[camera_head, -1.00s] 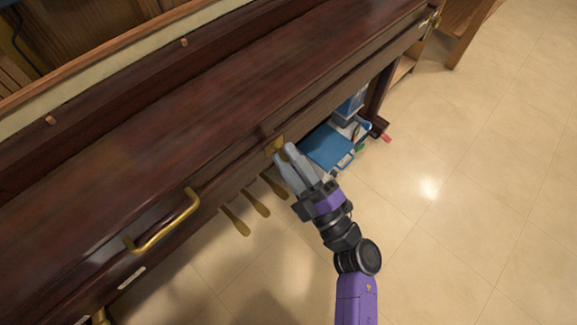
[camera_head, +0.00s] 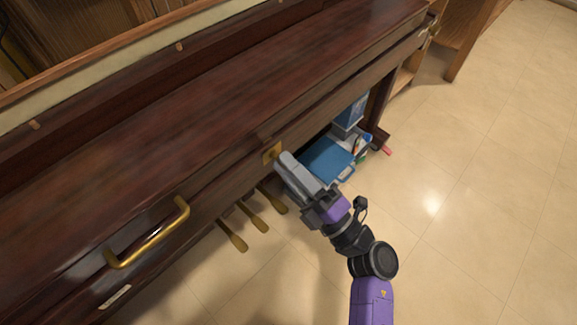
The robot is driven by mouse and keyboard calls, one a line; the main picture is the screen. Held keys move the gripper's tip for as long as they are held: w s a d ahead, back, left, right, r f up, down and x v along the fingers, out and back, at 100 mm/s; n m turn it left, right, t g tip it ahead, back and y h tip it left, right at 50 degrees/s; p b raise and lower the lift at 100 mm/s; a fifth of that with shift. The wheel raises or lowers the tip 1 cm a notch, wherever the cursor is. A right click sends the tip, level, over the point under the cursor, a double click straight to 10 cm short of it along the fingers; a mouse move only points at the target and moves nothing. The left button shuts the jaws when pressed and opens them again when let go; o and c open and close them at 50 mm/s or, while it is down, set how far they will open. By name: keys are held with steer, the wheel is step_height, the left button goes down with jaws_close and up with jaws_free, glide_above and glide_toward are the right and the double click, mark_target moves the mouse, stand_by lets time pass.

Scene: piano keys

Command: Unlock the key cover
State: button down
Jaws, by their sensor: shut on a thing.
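The piano's dark red-brown key cover (camera_head: 190,120) is down over the keys. A square brass lock plate (camera_head: 270,153) sits on its front edge. My gripper (camera_head: 283,165) is at the lower right of this plate, with its grey fingertips against or very near it. The fingers overlap in the view, one mostly behind the other. They are shut on a small part at the lock, which the fingers hide. I cannot tell from here whether the lock is turned.
A brass handle (camera_head: 148,237) is on the front to the left. Several brass pedals show below the lock, including one pedal (camera_head: 252,218). A blue box (camera_head: 327,162) and other items lie under the piano to the right. The tiled floor (camera_head: 470,200) is clear at the right.

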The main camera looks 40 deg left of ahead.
steer(key=c, duration=1.1)
jaws_free()
steer(key=shift+o, duration=0.2)
steer(key=shift+d, duration=0.1)
steer(key=v, duration=0.7)
steer(key=shift+d+f+p, duration=0.15)
steer(key=shift+d+p, duration=0.2)
steer(key=shift+p, duration=0.1)
